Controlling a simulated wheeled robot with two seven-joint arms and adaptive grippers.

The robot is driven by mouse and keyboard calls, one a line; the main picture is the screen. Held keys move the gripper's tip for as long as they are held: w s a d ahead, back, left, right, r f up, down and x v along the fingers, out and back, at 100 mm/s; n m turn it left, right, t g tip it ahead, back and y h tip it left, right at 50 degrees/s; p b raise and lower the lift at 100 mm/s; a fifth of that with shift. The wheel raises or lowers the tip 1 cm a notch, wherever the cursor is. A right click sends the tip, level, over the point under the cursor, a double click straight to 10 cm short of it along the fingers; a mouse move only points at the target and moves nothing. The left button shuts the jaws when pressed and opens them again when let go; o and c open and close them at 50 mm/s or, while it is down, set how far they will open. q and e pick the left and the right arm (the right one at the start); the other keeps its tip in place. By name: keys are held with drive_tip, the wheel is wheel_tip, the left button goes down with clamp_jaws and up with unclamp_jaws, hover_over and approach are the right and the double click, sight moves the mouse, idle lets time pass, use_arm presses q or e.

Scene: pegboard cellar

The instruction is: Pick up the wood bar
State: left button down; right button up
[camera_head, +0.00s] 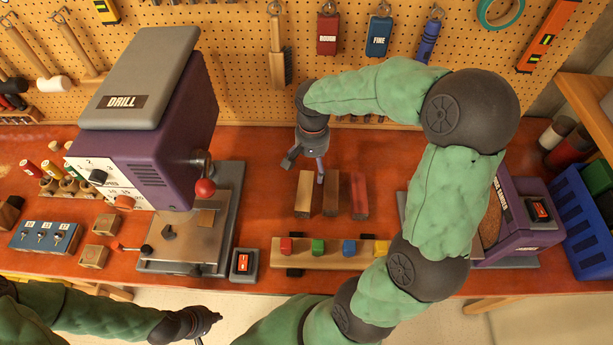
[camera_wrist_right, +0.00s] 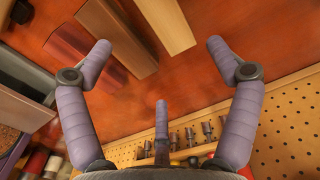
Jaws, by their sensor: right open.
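Three short bars lie side by side on the orange-brown bench: a light wood bar (camera_head: 303,194) on the left, a darker brown bar (camera_head: 330,192) in the middle and a reddish bar (camera_head: 359,195) on the right. In the right wrist view the light wood bar (camera_wrist_right: 166,26) lies between the spread fingers, with the brown bar (camera_wrist_right: 117,38) and red bar (camera_wrist_right: 83,50) toward the left finger. My right gripper (camera_head: 304,171) is open and empty, above the far ends of the bars. My left gripper (camera_head: 212,322) is low at the front; its finger opening is unclear.
A purple drill press (camera_head: 165,135) stands left of the bars. A wooden strip with coloured blocks (camera_head: 327,262) lies in front of them. A pegboard (camera_head: 240,70) rises behind.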

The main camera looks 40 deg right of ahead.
sight(309, 182)
drive_tip(key=shift+d, duration=0.2)
drive_tip(key=shift+f, duration=0.35)
wheel_tip(309, 182, down, 4)
drive_tip(key=shift+a+f+b, duration=0.1)
drive_tip(key=shift+f+b, duration=0.15)
drive_tip(key=shift+b, duration=0.35)
drive_tip(key=shift+w+a+f+b, duration=0.1)
drive_tip(key=shift+w+f+b, duration=0.2)
drive_tip(key=shift+f, duration=1)
drive_tip(key=shift+w+a+f+b, duration=0.1)
drive_tip(key=shift+f+b, duration=0.25)
drive_tip(key=shift+f, duration=0.95)
drive_tip(key=c, duration=1.4)
